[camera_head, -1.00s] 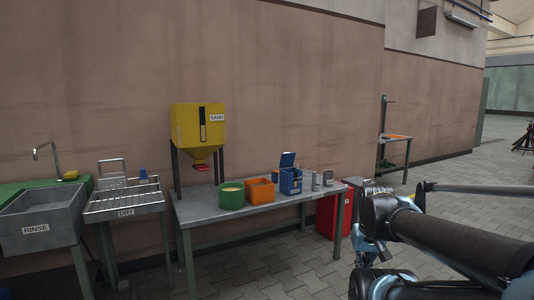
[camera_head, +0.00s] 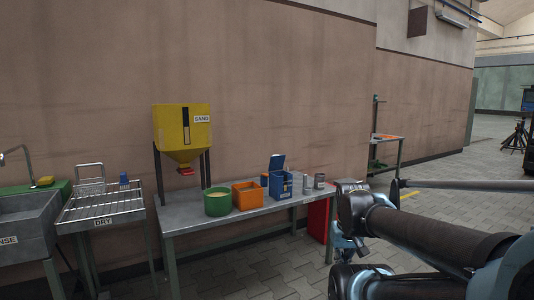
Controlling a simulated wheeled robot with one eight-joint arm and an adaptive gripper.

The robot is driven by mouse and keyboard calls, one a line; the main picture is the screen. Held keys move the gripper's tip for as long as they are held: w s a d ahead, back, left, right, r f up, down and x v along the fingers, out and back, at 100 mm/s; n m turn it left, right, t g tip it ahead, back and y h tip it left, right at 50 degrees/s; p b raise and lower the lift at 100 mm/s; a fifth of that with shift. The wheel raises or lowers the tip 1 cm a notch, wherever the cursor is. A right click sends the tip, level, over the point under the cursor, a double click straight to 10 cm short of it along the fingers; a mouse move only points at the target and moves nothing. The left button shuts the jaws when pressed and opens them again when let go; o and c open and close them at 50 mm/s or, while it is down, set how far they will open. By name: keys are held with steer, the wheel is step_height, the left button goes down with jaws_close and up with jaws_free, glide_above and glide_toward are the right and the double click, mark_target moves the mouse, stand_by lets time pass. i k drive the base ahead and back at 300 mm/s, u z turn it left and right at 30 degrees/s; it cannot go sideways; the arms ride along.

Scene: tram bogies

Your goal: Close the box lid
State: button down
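A small blue box (camera_head: 281,186) stands on the metal workbench (camera_head: 243,214), right of an orange bin. Its blue lid (camera_head: 277,162) stands raised at the back, so the box is open. My arm reaches in from the right edge of the view. Its dark end (camera_head: 352,203) is in front of and to the right of the bench, apart from the box. I cannot make out the gripper's fingers or whether they are open.
A green tub (camera_head: 217,203) and the orange bin (camera_head: 248,196) stand left of the box; grey cans (camera_head: 319,181) stand right. A yellow sand hopper (camera_head: 182,129) rises behind the bench. A red bin (camera_head: 318,219) is beside the bench's right end. Paved floor lies in front.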

mark_target(276, 161)
steer(key=z, duration=0.05)
steer(key=i, duration=1.4)
